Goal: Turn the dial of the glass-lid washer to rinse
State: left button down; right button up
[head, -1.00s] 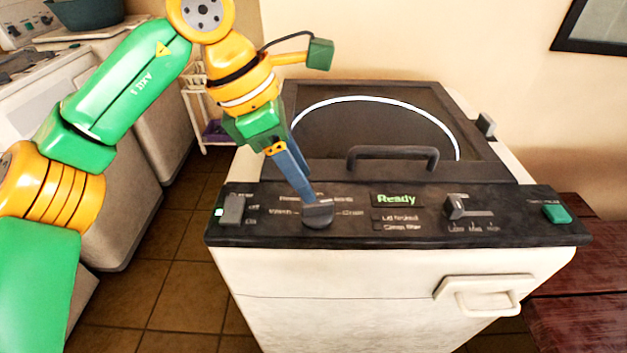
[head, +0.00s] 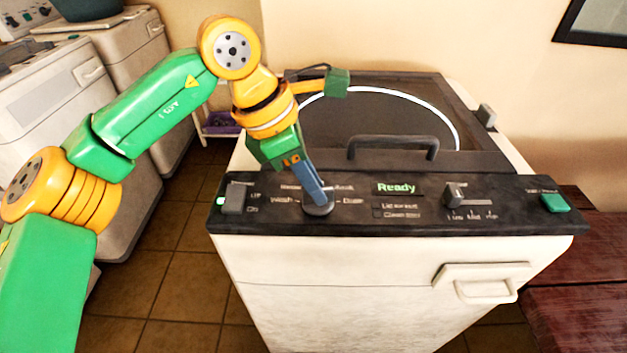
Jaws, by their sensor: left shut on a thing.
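The glass-lid washer (head: 380,285) stands in front of me, with its lid (head: 375,118) down. Its dark panel has a round dial (head: 318,210) left of the lit green "Ready" display (head: 397,188). My left gripper (head: 316,198) reaches down from above and is shut on the dial. The gripper covers much of the dial, so I cannot tell where its pointer stands. The small labels around it are blurred; one at left looks like "Wash". My right gripper is not in view.
The panel also has a power switch (head: 235,198) at left, a slider (head: 455,195) and a green button (head: 555,203) at right. The lid handle (head: 393,146) rises behind the dial. Other white machines (head: 60,95) stand at left, and a dark red wooden bench (head: 585,290) at right.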

pick_arm(q)
jog(key=shift+f, duration=0.1)
